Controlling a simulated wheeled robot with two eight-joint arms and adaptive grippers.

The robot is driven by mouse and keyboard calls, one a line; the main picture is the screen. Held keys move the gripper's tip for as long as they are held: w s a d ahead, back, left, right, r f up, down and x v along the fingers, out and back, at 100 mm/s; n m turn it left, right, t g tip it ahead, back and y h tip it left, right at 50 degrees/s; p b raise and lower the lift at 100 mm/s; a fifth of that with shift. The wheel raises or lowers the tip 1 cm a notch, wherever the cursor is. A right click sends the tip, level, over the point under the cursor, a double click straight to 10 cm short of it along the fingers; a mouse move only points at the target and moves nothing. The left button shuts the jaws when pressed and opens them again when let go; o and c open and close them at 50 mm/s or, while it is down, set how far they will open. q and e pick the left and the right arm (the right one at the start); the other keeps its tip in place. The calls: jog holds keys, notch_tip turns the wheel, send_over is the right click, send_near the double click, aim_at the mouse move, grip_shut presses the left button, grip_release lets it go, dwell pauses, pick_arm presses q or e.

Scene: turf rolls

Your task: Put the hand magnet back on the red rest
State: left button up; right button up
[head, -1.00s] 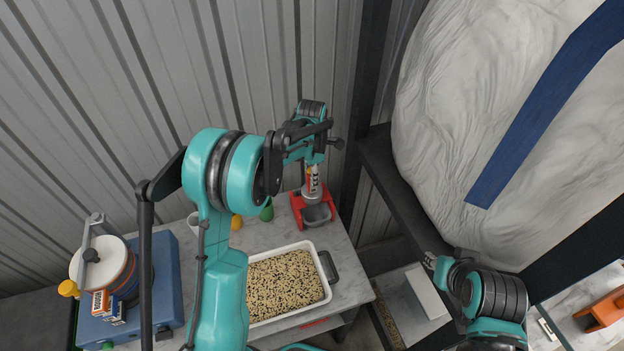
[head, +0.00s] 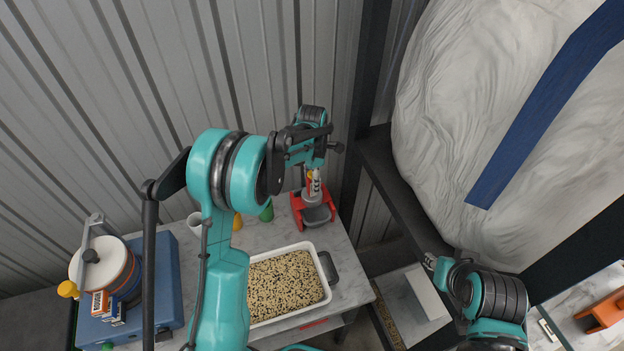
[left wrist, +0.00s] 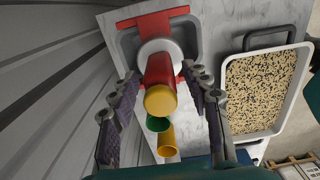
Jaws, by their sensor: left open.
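The hand magnet has a red handle with a yellow end cap (left wrist: 160,100) and a pale round base. It stands at the red rest (head: 299,213), which has a grey tray and also shows in the left wrist view (left wrist: 130,22). In the head view the magnet (head: 314,188) is partly hidden by my left gripper (head: 313,172). In the left wrist view that gripper (left wrist: 161,78) is open, its two dark padded fingers on either side of the handle with gaps showing. At the lower right of the head view, my right gripper (head: 431,262) shows only small at the arm's end.
A white tray of speckled grain (head: 285,285) is in front of the rest. Green (head: 266,212) and yellow (head: 237,222) cups stand left of it. A blue machine (head: 165,285) is farther left. The ribbed wall (head: 250,60) is close behind.

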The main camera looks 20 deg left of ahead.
pick_arm(q)
jog(key=r, duration=0.5)
jog(key=s+r, duration=0.1)
jog(key=r, duration=0.2)
jog(key=s+r+m+t, duration=0.3)
jog(key=s+r+m, duration=0.6)
jog(key=s+m, duration=0.3)
jog(key=s+f+m+t, duration=0.1)
jog(key=s+m+t, duration=0.3)
jog(key=s+m, duration=0.8)
jog(key=shift+s+f+m, duration=0.25)
jog(key=shift+s+m, duration=0.15)
jog(key=shift+s, duration=0.05)
jog(key=shift+a, duration=0.1)
